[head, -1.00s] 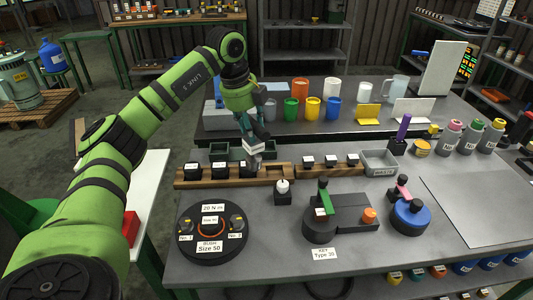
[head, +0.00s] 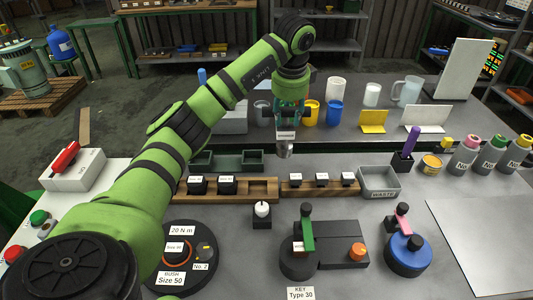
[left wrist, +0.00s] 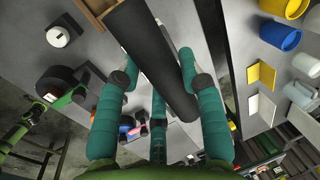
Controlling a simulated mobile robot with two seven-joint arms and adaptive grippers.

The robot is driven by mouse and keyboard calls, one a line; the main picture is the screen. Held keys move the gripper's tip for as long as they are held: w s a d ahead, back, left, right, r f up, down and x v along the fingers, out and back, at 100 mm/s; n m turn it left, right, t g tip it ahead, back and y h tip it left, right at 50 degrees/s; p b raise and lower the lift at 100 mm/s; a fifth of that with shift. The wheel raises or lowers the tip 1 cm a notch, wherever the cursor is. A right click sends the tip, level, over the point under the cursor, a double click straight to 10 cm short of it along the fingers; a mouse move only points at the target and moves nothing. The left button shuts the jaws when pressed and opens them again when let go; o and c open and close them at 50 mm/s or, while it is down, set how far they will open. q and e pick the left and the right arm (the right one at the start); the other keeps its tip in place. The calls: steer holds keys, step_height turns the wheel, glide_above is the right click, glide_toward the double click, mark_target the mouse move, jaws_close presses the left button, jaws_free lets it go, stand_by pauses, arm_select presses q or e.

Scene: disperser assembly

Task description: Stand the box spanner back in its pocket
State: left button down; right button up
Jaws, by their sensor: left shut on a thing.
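My left gripper (head: 287,118) is shut on a box spanner (head: 285,149), a grey cylinder with a pale label band. It hangs roughly upright in the air, apart from the racks. In the left wrist view the spanner (left wrist: 150,55) is a long dark cylinder between the teal fingers (left wrist: 157,85). The left wooden rack (head: 235,197) has black labelled blocks in it and an empty pocket (head: 262,186) at its right end, below and left of the spanner. Its far left end is hidden by my arm. My right gripper is out of view.
A second wooden rack (head: 309,189) with small black blocks stands to the right, then a grey waste bin (head: 380,182). A white-topped black holder (head: 262,215) stands in front. Cups such as the blue one (head: 335,112) stand behind. Green trays (head: 228,162) lie behind the left rack.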

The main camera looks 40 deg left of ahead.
arm_select(q)
steer(key=a+f+p, duration=0.5)
steer(key=a+f, duration=0.5)
steer(key=a, duration=0.1)
steer(key=shift+s+a+p, duration=0.25)
steer(key=shift+s+p, duration=0.1)
steer(key=shift+s, duration=0.1)
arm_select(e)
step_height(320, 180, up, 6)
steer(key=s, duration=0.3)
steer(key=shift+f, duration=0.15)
arm_select(q)
steer(key=shift+f, duration=0.25)
steer(key=c, duration=0.8)
jaws_free()
steer(key=shift+s, duration=0.1)
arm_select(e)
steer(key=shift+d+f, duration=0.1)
